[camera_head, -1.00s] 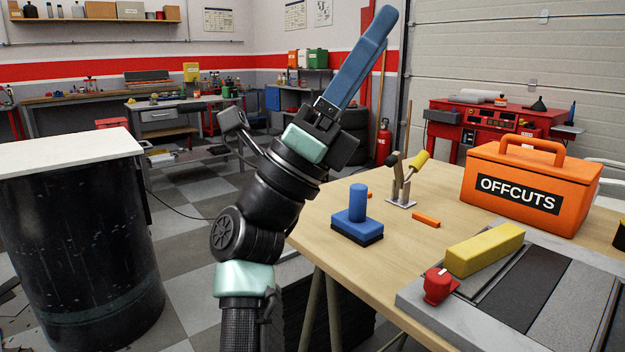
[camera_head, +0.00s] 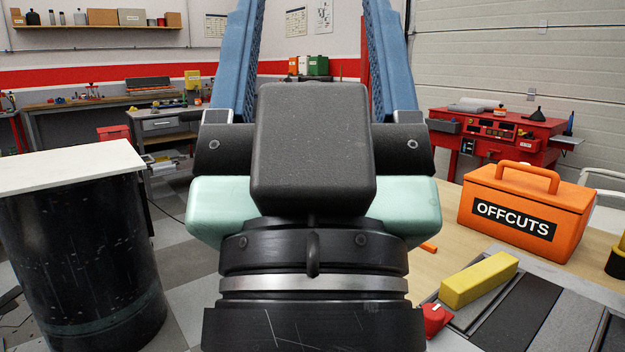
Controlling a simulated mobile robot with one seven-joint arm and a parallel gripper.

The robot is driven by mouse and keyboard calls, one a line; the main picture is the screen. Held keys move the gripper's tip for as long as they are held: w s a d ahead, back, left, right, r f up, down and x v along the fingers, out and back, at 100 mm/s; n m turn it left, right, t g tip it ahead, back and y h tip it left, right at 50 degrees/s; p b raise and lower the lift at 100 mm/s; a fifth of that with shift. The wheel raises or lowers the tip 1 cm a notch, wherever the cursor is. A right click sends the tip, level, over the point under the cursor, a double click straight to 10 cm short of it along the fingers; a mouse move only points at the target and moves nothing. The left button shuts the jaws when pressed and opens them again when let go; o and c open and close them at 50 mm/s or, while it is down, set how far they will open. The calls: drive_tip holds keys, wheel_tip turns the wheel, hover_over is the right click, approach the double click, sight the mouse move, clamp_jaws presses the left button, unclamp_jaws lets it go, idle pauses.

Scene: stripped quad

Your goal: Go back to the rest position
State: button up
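My gripper (camera_head: 312,60) fills the middle of the head view, close to the camera and pointing up. Its two blue fingers stand wide apart, with the back wall showing between them. Nothing is held between the visible parts of the fingers; the fingertips run past the top edge of the picture. The dark wrist and pale green housing below the fingers hide much of the wooden table (camera_head: 448,262).
An orange OFFCUTS box (camera_head: 525,208) stands on the table at right. A yellow block (camera_head: 479,279) lies on a grey-and-black panel (camera_head: 521,303), near a red knob (camera_head: 433,318). A dark drum with a white top (camera_head: 75,165) stands at left. A red workbench (camera_head: 495,140) stands behind.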

wheel_tip(320, 180, up, 25)
drive_tip(key=p, duration=2.3)
drive_tip(key=shift+a+r, duration=0.1)
drive_tip(key=shift+r, duration=0.05)
drive_tip(key=shift+c, duration=0.2)
